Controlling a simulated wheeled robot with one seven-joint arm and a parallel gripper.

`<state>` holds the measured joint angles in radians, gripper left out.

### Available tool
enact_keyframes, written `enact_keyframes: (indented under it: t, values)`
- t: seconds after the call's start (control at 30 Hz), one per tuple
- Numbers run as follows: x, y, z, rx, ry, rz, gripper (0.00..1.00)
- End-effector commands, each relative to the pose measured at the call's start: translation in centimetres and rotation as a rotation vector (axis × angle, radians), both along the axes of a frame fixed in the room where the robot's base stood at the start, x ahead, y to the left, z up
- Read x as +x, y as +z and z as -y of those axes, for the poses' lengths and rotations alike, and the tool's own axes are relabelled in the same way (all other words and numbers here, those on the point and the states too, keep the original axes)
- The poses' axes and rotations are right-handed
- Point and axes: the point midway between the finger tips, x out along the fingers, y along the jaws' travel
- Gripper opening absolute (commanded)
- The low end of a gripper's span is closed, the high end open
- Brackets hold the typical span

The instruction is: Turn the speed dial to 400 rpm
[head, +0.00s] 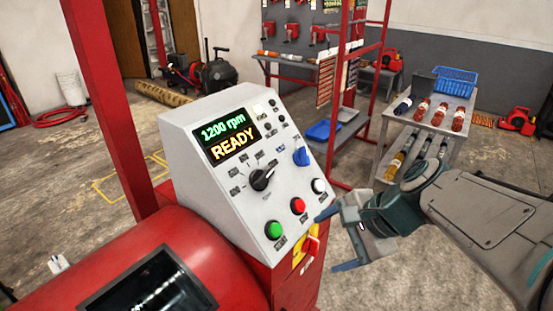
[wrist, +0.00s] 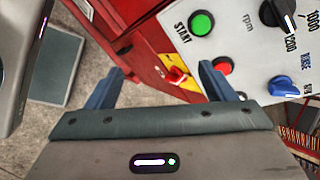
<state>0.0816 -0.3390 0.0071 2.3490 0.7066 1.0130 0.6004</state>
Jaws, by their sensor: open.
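The speed dial (head: 262,179) is a black knob with a white pointer line on the sloped grey control panel (head: 190,130). The display (head: 228,135) reads "1200 rpm" and "READY". In the wrist view the dial (wrist: 278,14) is at the top right, its pointer toward the "1200" mark, with "1000" printed nearby. My gripper (head: 332,240) is open and empty, to the right of and apart from the panel. Its blue fingers (wrist: 164,88) spread below the panel in the wrist view, the right one near the red button.
Beside the dial are a green START button (head: 273,230), a red button (head: 298,205), a white button (head: 318,186) and a blue knob (head: 301,156). A red-and-yellow switch (head: 307,252) sits below. A red post (head: 105,90) stands left; a loaded cart (head: 425,130) stands behind my arm.

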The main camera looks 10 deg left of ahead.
Motion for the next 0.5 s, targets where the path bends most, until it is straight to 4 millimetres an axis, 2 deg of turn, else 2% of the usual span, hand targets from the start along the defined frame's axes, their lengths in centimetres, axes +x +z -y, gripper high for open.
enact_keyframes:
  t: [0.1, 0.23, 0.4, 0.5]
  values:
    - [3.0, 2.1, -2.0, 0.266, -0.230, -0.120, 0.76]
    - [5.8, 4.8, -3.1, 0.511, -0.411, -0.239, 0.76]
    - [8.0, 7.2, -3.6, 0.707, -0.531, -0.339, 0.76]
    - [8.6, 7.8, -3.7, 0.754, -0.557, -0.364, 0.76]
